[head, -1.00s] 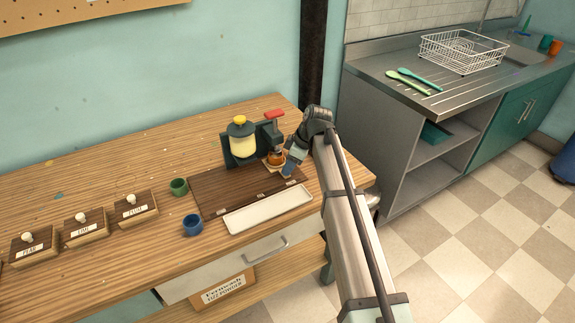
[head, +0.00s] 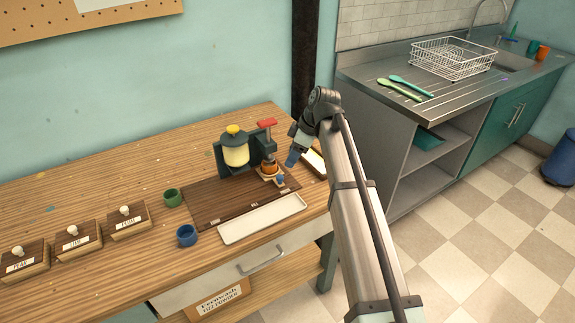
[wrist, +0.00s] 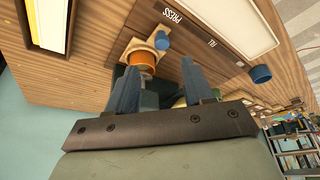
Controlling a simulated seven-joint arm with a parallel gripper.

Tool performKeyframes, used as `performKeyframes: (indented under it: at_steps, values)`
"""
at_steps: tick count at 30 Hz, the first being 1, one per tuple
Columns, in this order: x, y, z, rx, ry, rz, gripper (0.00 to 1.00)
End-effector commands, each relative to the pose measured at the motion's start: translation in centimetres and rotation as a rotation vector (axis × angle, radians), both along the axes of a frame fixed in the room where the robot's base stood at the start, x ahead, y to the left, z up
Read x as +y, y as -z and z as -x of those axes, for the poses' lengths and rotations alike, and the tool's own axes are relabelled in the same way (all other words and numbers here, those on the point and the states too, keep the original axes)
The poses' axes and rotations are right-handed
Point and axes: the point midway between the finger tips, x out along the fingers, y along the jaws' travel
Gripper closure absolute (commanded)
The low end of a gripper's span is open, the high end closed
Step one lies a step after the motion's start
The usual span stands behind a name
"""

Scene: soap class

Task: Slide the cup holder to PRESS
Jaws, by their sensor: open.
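The cup holder (head: 279,177) is a small pale slide with a blue knob, at the right end of the dark wooden board (head: 225,203). It carries an orange cup (head: 269,168) under the red-topped press (head: 267,124). In the wrist view, the holder's blue knob (wrist: 162,40) is close to the PRESS label (wrist: 172,18), with the FILL label (wrist: 211,43) farther right. My gripper (head: 291,161) is right of the holder, apart from it. In the wrist view, my open gripper (wrist: 160,67) holds nothing; the orange cup (wrist: 140,58) shows beyond its left finger.
A yellow dispenser (head: 235,151) stands left of the press. A green cup (head: 172,197) and blue cup (head: 186,235) stand left of the board. A white tray (head: 262,219) lies in front. A pale box (head: 315,162) is at the table's right end.

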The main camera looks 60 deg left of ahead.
Motion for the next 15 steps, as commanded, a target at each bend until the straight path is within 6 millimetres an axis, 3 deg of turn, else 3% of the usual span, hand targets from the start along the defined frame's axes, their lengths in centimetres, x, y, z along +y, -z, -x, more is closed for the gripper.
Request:
performKeyframes:
  at_steps: [7, 15]
  values:
    - [-0.9, -3.4, -1.1, -0.001, 0.001, -0.003, 0.49]
    - [-1.3, -4.5, -1.4, -0.001, 0.0, -0.001, 0.49]
